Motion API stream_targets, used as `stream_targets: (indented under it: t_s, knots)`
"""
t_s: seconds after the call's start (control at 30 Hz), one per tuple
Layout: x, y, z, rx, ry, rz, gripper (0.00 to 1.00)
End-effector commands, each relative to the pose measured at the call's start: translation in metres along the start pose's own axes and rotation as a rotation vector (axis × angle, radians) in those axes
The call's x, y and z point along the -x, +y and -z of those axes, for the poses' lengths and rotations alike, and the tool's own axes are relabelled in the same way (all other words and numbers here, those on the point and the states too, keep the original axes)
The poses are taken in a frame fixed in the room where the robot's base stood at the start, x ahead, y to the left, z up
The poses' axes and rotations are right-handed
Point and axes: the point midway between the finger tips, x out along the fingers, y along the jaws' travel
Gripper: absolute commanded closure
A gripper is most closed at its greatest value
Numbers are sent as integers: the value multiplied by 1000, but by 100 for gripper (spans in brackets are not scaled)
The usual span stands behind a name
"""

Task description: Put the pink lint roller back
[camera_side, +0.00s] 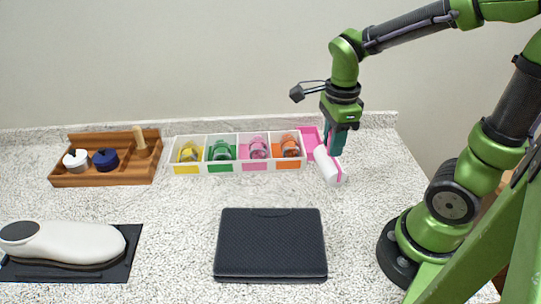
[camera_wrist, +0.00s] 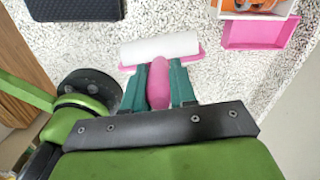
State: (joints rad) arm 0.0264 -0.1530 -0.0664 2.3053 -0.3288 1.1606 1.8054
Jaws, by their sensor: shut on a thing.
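The pink lint roller (camera_wrist: 160,50) has a white roll and a pink handle. My gripper (camera_wrist: 158,88) points down and is shut on its pink handle, with one green finger on each side. In the side view the white roll (camera_side: 326,166) hangs below my gripper (camera_side: 334,146), to the right of the organizer. I cannot tell whether the roller touches the counter. A flat pink tray (camera_side: 309,138) lies at the right end of the organizer, partly hidden by my gripper in the side view. In the wrist view the pink tray (camera_wrist: 258,34) is empty, to the upper right of the roller.
A white organizer (camera_side: 237,141) has yellow, green, pink and orange compartments with glass items. A wooden holder (camera_side: 105,176) stands at the left. A black textured case (camera_side: 270,245) lies in front. A white shoe-shaped object (camera_side: 65,241) sits on a black mat (camera_side: 128,252). The counter between is clear.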

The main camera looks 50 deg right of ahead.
Motion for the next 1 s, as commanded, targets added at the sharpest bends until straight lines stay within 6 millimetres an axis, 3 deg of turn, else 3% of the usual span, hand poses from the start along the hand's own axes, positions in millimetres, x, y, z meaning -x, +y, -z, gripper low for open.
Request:
stream_targets:
  t_s: [0.1, 0.3, 0.47, 0.8, 1.0]
  knots:
    - [-12, -20, 36, -118, 2, -3, 100]
    - [-25, -37, 67, -190, 1, -2, 100]
    - [-28, -59, 62, -149, 2, 0, 100]
    - [-37, -145, 40, -150, 1, -1, 100]
    - [-40, -181, 30, -148, 1, 0, 100]
